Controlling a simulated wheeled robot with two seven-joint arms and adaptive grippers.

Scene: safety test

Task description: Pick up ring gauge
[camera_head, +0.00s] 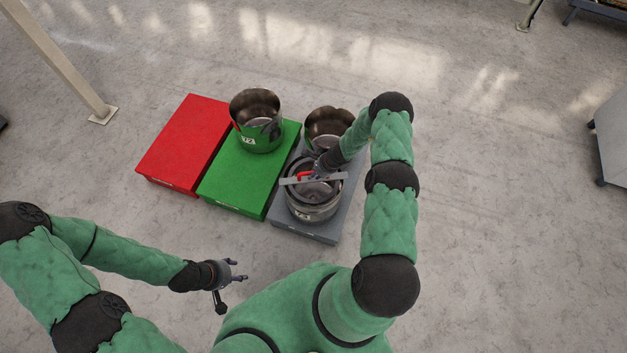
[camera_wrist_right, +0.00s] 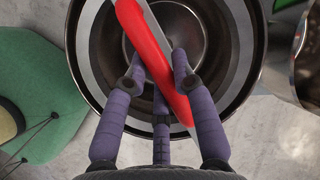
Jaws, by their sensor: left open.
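A flat grey bar with a red grip, seemingly the ring gauge (camera_head: 303,176), lies across the top of the front metal pot (camera_head: 309,212). Its red grip (camera_wrist_right: 146,38) runs slanted through the right wrist view, over the pot's dark round opening. My right gripper (camera_head: 319,172) is right at the bar, above the pot. In the wrist view, the fingers of my right gripper (camera_wrist_right: 158,68) stand on both sides of the red grip; whether they press on it I cannot tell. My left gripper (camera_head: 238,271) is open and empty, low over the floor, away from the pots.
The front pot and a second pot (camera_head: 324,124) stand on a grey platform (camera_head: 343,208). A third pot (camera_head: 256,126) stands on the green platform (camera_head: 233,184). A red platform (camera_head: 182,141) at the left is empty. A post (camera_head: 62,62) stands at the upper left.

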